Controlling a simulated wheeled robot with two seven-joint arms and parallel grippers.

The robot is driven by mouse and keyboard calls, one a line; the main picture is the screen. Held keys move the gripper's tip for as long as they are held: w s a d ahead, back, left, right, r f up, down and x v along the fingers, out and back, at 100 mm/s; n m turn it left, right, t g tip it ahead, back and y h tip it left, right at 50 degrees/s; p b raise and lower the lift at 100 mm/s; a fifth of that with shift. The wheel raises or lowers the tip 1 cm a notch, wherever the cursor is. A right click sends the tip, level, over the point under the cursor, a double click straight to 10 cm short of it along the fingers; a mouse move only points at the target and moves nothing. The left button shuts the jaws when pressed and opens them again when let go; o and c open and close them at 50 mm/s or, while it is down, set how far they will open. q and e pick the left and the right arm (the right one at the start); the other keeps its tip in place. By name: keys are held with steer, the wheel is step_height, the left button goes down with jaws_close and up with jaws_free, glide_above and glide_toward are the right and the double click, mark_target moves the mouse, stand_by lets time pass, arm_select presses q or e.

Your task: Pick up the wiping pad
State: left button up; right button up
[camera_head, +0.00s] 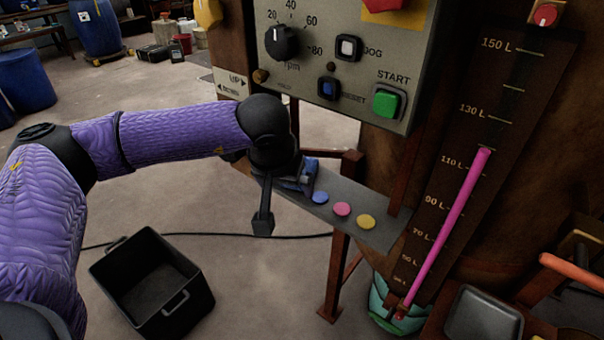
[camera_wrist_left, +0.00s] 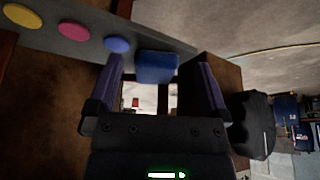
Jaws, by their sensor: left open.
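The wiping pad appears to be the blue block (camera_wrist_left: 157,67) on the narrow grey shelf, at the end of a row of coloured discs. In the left wrist view it lies between the two purple fingers of my left gripper (camera_wrist_left: 158,75), with gaps showing on both sides. In the head view my left gripper (camera_head: 293,182) is at the left end of the shelf (camera_head: 378,234), and its dark wrist hides most of the pad. The left gripper is open and holds nothing. My right gripper is not in view.
Blue (camera_head: 320,197), pink (camera_head: 342,209) and yellow (camera_head: 366,222) discs lie on the shelf. A control panel (camera_head: 340,60) hangs above it. A sight gauge with a pink column (camera_head: 447,230) stands at right. A black crate (camera_head: 150,285) is on the floor.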

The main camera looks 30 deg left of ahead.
arm_select(q)
steer(key=w, duration=0.1)
steer(key=w+a+b, duration=0.1)
steer(key=w, duration=0.1)
steer(key=shift+w+f, duration=0.1)
steer(key=shift+w, duration=0.15)
steer(key=b+x, duration=0.2)
steer(key=x, duration=0.1)
steer(key=shift+s, duration=0.1)
steer(key=shift+c, duration=0.3)
